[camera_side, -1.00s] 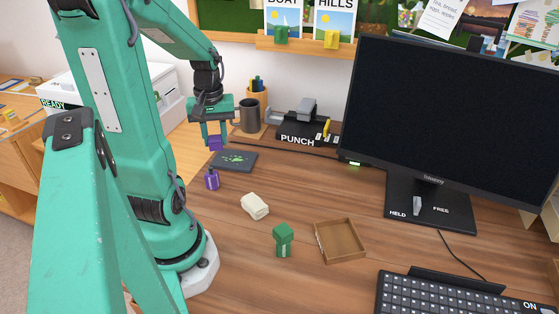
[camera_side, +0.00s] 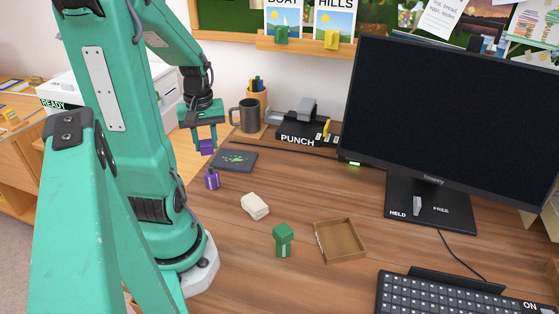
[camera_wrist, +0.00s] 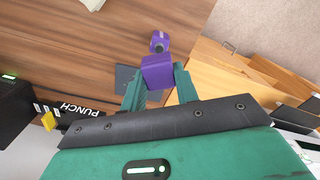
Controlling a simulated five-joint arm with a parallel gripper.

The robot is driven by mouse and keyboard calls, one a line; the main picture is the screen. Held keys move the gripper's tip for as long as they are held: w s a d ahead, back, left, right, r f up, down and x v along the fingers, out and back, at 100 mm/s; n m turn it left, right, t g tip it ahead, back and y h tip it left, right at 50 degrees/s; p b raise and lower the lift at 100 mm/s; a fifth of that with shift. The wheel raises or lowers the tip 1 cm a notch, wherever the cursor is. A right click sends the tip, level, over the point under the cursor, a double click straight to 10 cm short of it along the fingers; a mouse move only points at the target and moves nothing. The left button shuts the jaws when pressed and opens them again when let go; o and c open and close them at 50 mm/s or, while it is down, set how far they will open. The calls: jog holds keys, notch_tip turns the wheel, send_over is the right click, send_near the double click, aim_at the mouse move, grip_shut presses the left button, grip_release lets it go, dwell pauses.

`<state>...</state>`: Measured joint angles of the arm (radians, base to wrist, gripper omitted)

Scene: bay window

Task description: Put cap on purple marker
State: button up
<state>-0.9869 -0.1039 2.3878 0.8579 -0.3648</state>
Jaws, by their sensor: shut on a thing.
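My gripper (camera_side: 206,148) is shut on the purple cap (camera_side: 206,147) and holds it in the air. The cap also shows between the fingers in the wrist view (camera_wrist: 157,72). The purple marker (camera_side: 212,180) stands upright on the desk, below and slightly right of the cap in the side view. In the wrist view the marker (camera_wrist: 159,41) lies just beyond the cap, its lower part partly hidden by it. The cap and marker are apart in the side view.
A dark mat (camera_side: 236,161) lies behind the marker. A whitish block (camera_side: 255,206), a green capped object (camera_side: 283,239) and a shallow wooden tray (camera_side: 341,240) are on the desk to the right. A grey mug (camera_side: 246,115) and hole punch (camera_side: 300,127) stand behind.

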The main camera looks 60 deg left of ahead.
jog(key=shift+f, duration=2.45)
jog(key=shift+f, duration=0.15)
dwell(0.6)
jog(key=o, duration=1.5)
jog(key=shift+r, duration=3.5)
grip_shut()
